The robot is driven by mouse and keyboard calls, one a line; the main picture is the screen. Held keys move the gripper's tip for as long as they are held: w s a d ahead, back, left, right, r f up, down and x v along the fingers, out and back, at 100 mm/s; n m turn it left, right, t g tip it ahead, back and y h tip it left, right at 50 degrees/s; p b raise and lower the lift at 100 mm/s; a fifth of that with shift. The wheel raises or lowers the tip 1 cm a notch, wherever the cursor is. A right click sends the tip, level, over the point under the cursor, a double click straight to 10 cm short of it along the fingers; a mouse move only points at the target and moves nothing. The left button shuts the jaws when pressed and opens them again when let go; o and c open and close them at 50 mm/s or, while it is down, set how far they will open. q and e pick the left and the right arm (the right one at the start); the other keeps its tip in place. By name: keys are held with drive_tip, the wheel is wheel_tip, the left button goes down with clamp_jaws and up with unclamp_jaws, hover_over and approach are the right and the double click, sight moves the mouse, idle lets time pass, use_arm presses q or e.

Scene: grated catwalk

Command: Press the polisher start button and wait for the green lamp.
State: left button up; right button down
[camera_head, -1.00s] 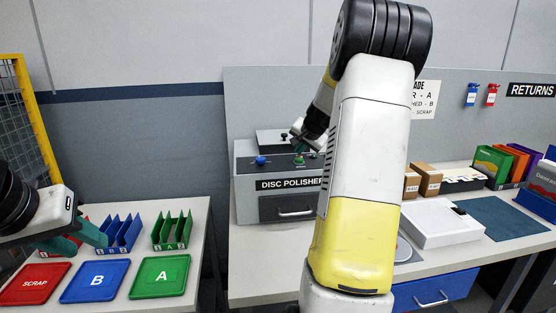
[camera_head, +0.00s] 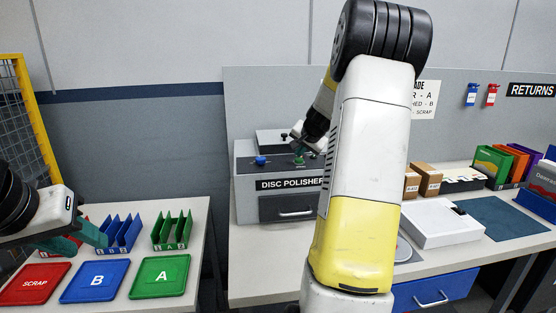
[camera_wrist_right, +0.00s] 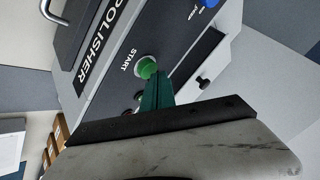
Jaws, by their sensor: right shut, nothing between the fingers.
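The disc polisher (camera_head: 250,205) stands on the bench, a grey box with a sloped top panel. Its green START button (camera_wrist_right: 146,67) shows in the right wrist view. My right gripper (camera_head: 299,158) is shut and empty, its green fingertips (camera_wrist_right: 156,92) at the button's edge; I cannot tell whether they press it. In the head view the gripper mostly covers the button. A small red part (camera_wrist_right: 139,95) shows beside the fingers. I cannot make out a lit green lamp. My left gripper (camera_head: 78,240) hangs at the left over the side table, teal fingers apart.
A blue knob (camera_head: 261,160) sits on the panel's left. Red SCRAP (camera_head: 35,284), blue B (camera_head: 95,281) and green A (camera_head: 159,276) trays lie on the side table, with slotted racks (camera_head: 172,232) behind. A white box (camera_head: 440,222) stands right of my right arm.

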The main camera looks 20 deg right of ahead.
sight(300, 160)
drive_tip(key=shift+f, duration=0.85)
idle(0.9)
drive_tip(key=shift+r, duration=1.3)
drive_tip(key=shift+r, duration=2.5)
